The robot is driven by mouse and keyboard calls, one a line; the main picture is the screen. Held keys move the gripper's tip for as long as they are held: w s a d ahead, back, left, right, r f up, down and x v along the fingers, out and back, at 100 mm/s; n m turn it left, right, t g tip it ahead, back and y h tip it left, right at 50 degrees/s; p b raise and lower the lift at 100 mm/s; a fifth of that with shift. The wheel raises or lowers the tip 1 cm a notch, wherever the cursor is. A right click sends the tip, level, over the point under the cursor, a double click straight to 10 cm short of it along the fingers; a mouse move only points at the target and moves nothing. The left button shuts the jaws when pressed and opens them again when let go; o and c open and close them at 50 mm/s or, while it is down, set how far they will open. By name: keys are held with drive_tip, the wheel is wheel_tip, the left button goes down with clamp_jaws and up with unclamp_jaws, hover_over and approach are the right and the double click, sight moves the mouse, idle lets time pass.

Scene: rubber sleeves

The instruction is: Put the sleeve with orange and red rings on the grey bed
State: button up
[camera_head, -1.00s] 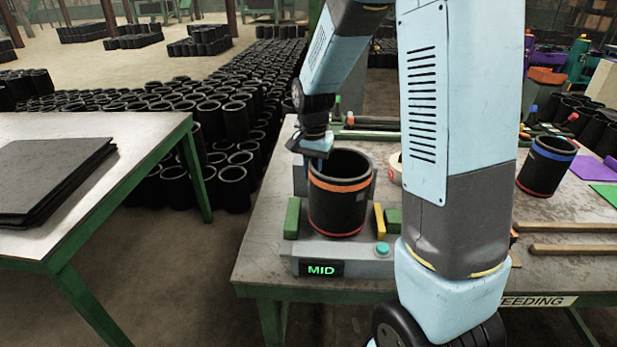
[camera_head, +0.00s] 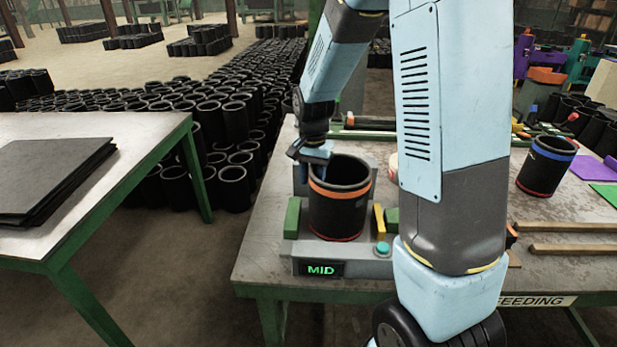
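The black sleeve (camera_head: 338,212) has an orange ring near the top and a red ring at the bottom. It stands upright on the grey bed (camera_head: 345,262), between green and yellow blocks. My gripper (camera_head: 316,172) is at the sleeve's left rear rim, with its fingers pointing down. A blue fingertip overlaps the rim in the picture. I cannot tell whether the fingers are closed on the wall or only beside it. My arm hides part of the bench right of the bed.
The bed's front has a "MID" display (camera_head: 321,269) and a teal button (camera_head: 382,248). Another black sleeve with a blue ring (camera_head: 545,165) stands on the bench at right. Wooden strips (camera_head: 575,227) lie nearby. A table with dark sheets (camera_head: 50,175) is at left; many sleeves stand behind.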

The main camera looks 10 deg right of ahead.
drive_tip(key=shift+r, duration=0.1)
wheel_tip(320, 180, up, 11)
drive_tip(key=shift+r, duration=0.1)
drive_tip(key=shift+s+r, duration=0.1)
drive_tip(key=shift+r, duration=0.4)
drive_tip(key=s+d+r+n+t, duration=0.1)
drive_tip(key=s+r+n+t, duration=0.1)
drive_tip(key=s, duration=0.6)
drive_tip(key=s+d+r+n+t, duration=0.1)
drive_tip(key=s+d+r+n, duration=0.1)
drive_tip(key=s+r, duration=0.2)
drive_tip(key=s+d+r+n+t, duration=0.2)
drive_tip(key=s+r+n, duration=0.1)
drive_tip(key=s, duration=0.8)
drive_tip(key=shift+s+t, duration=0.3)
drive_tip(key=shift+s, duration=0.05)
